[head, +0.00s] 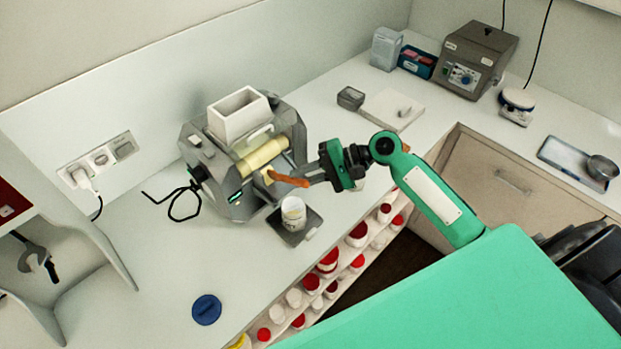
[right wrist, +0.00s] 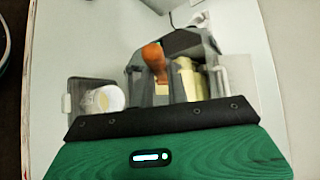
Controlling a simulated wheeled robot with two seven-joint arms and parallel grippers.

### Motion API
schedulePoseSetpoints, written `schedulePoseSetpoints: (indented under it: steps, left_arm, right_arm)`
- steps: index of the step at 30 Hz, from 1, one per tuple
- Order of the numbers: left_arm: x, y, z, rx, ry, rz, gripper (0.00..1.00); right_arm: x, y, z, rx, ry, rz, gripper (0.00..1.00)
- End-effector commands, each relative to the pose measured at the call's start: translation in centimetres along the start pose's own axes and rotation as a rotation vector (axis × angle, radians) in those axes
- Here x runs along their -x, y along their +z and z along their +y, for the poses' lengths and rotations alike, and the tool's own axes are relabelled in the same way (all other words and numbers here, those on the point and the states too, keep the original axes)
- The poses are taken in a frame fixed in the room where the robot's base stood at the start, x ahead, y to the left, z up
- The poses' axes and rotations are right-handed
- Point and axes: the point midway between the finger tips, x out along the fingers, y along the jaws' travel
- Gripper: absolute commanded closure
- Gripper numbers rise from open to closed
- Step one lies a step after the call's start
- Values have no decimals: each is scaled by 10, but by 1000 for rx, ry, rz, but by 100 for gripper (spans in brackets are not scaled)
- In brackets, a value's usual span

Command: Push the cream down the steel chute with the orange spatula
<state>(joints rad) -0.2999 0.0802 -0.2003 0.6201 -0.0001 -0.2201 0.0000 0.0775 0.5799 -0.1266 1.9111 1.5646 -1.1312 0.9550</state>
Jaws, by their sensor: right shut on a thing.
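The grey mill (head: 215,165) stands on the counter with a white hopper and pale yellow rollers (head: 262,157). My right gripper (head: 309,175) is at the mill's front right side, shut on the orange spatula (head: 289,179). The spatula points left toward the mill's front, just below the rollers. In the right wrist view the spatula (right wrist: 154,58) shows in front of the mill (right wrist: 192,48). A small pale yellow patch (right wrist: 162,88) lies near it; I cannot tell if it is cream. My left gripper is out of view.
A white jar (head: 293,212) stands in a grey tray (head: 288,238) below the mill's front; its mouth shows in the wrist view (right wrist: 104,98). A blue lid (head: 206,309) lies at the front left. A shelf of red and white jars runs under the counter edge.

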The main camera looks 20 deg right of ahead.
Motion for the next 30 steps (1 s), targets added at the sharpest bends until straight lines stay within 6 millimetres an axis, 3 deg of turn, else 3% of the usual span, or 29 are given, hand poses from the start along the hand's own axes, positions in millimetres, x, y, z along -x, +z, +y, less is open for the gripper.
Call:
schedulePoseSetpoints:
  steps: [8, 21, 30]
  left_arm:
    - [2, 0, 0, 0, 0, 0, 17]
    - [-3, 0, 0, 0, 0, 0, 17]
    - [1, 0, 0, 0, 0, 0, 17]
  right_arm:
    - [1, -7, -4, 0, 1, 1, 100]
    - [26, -32, -2, 0, 2, 1, 100]
    - [32, -27, 7, -2, 3, 0, 100]
